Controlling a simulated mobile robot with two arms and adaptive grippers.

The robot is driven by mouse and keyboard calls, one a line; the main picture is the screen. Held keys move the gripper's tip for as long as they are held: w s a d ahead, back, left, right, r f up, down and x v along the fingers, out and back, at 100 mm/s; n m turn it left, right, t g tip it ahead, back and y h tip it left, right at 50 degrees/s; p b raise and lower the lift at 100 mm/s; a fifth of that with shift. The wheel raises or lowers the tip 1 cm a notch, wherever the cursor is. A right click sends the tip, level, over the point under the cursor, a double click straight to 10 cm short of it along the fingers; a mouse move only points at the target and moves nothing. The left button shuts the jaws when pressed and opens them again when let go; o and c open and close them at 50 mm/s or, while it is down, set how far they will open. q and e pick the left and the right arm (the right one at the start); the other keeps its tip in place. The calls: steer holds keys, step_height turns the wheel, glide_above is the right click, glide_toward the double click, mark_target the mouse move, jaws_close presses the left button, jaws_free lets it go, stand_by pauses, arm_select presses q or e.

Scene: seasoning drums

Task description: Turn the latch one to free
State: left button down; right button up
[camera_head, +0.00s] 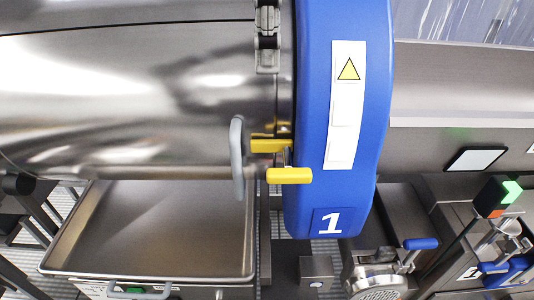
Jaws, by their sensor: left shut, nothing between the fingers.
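A latch with two yellow handles sits at the left edge of the blue housing marked 1 (342,120). The upper yellow handle (270,146) lies level, pointing left. The lower yellow handle (290,176) also lies level and overlaps the blue housing. A grey bar handle (238,157) stands upright just left of them. My right gripper is not in view.
The steel drum (100,100) fills the upper left, with a metal clasp (266,40) on its seam. An empty steel tray (150,235) stands below it. Blue-handled valves (421,243) and a signal light (497,197) stand at the lower right.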

arm_select(q)
steer(key=f, duration=0.2)
steer(key=b, duration=0.3)
glide_above(268, 168)
step_height(268, 168, down, 5)
step_height(268, 168, down, 8)
steer(key=shift+p, duration=0.95)
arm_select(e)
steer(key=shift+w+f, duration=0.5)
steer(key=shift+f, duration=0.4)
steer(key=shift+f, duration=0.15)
